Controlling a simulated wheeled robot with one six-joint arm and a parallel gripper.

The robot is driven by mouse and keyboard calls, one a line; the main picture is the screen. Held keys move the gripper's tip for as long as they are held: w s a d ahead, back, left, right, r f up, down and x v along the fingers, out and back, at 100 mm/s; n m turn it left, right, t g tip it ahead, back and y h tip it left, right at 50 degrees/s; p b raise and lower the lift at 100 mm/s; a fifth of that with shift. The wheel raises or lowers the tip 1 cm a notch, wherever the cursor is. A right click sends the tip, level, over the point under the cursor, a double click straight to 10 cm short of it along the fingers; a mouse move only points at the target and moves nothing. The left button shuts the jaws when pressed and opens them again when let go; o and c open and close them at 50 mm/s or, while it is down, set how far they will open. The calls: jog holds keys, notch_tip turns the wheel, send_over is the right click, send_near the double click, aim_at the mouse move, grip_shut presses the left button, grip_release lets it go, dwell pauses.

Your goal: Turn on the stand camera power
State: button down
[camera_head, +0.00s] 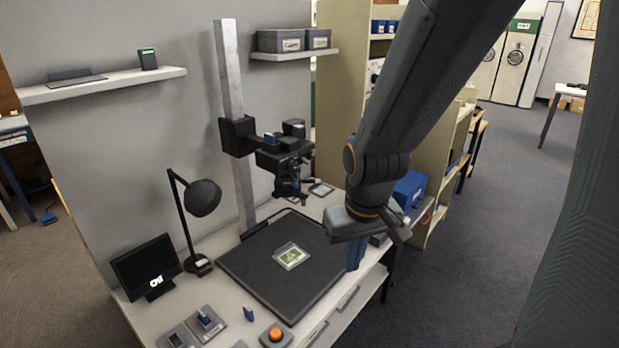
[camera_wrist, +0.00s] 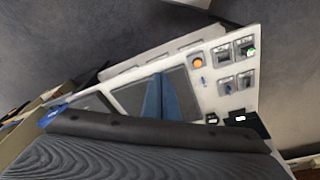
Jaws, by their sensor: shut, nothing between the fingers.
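The stand camera (camera_head: 285,158) is a black unit on a metal column (camera_head: 230,90) above a dark baseboard (camera_head: 247,272). Small grey control panels lie at the front left of the table, one with a blue lever (camera_head: 205,318). The wrist view shows several such panels at the right, one (camera_wrist: 245,47) with a green spot. I cannot tell which one powers the camera. My gripper (camera_head: 353,268) is shut and empty, blue fingers pointing down over the right side of the board. Its fingers (camera_wrist: 157,77) also show in the wrist view, apart from the panels.
An orange button (camera_head: 275,334) sits on the front table edge. A small blue piece (camera_head: 249,314) stands beside it. A lit monitor (camera_head: 147,267) and a black lamp (camera_head: 202,198) stand at the left. A green card (camera_head: 290,257) lies on the board. Carpet is clear at right.

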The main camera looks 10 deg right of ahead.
jog(key=w+d+f+m+t+y+b, duration=0.1)
jog(key=w+f+m+t+y+b, duration=0.1)
jog(key=w+m+t+y+b, duration=0.3)
jog(key=w+d+f+m+t+y+b, duration=0.1)
jog(key=w+f+m+t+y+b, duration=0.2)
jog(key=w+m+b, duration=1)
jog(key=w+d+f+m+t+y+b, duration=0.1)
jog(key=w+f+m+t+y+b, duration=0.2)
jog(key=b, duration=2)
jog(key=w+m+t+y, duration=0.3)
jog(key=w+m+t, duration=0.4)
jog(key=m, duration=0.1)
jog(key=shift+d+m+y, duration=0.3)
jog(key=shift+d+y, duration=0.05)
jog(key=shift+y, duration=0.05)
jog(key=shift+w, duration=0.1)
